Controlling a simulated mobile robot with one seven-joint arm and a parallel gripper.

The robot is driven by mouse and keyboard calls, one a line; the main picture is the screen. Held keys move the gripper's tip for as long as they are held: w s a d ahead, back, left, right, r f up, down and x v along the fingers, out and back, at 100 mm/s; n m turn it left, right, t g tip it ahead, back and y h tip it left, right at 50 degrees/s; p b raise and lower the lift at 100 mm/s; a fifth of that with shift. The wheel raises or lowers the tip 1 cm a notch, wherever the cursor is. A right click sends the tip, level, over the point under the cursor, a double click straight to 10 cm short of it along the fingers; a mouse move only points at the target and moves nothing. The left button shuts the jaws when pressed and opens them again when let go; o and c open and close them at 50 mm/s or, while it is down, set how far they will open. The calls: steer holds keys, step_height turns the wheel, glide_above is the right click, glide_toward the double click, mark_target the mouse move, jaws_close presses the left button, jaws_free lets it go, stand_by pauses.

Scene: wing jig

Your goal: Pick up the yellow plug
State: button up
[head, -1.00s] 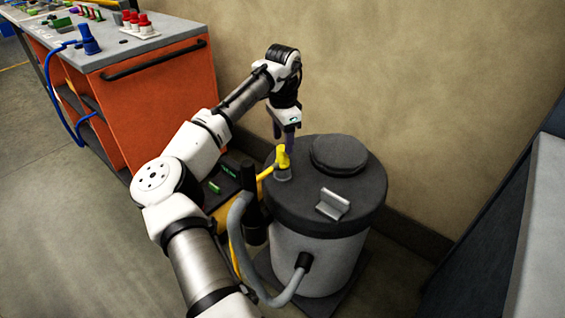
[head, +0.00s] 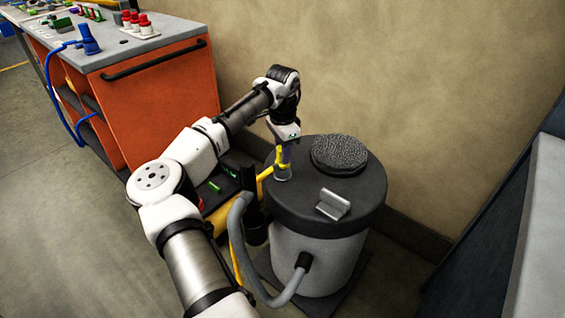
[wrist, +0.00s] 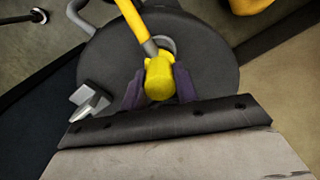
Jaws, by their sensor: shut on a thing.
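The yellow plug (head: 279,157) stands at the left part of the dark lid of a grey drum, at a light grey ring-shaped seat (head: 282,174). A yellow hose or cable runs from it to the left. In the wrist view the yellow plug (wrist: 159,78) lies between the two dark purple fingers. My gripper (head: 284,152) has come down over the plug from above. In the wrist view my gripper (wrist: 160,90) is shut on the plug, one finger on each side. The plug's lower end is partly hidden.
The grey drum (head: 318,250) carries a round raised cap (head: 339,153) and a small metal bracket (head: 333,204) on its lid. A grey hose (head: 243,270) curves at its front. An orange workbench (head: 160,95) stands at the left, the wall behind.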

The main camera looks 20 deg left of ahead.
steer(key=shift+r, duration=0.1)
step_height(320, 180, up, 22)
steer(key=p, duration=0.4)
stand_by(0.5)
steer(key=shift+r+p, duration=0.2)
steer(key=shift+p, duration=0.65)
steer(key=shift+r+p, duration=0.25)
steer(key=shift+p, duration=0.3)
steer(key=shift+s+f, duration=0.1)
steer(key=shift+f, duration=0.05)
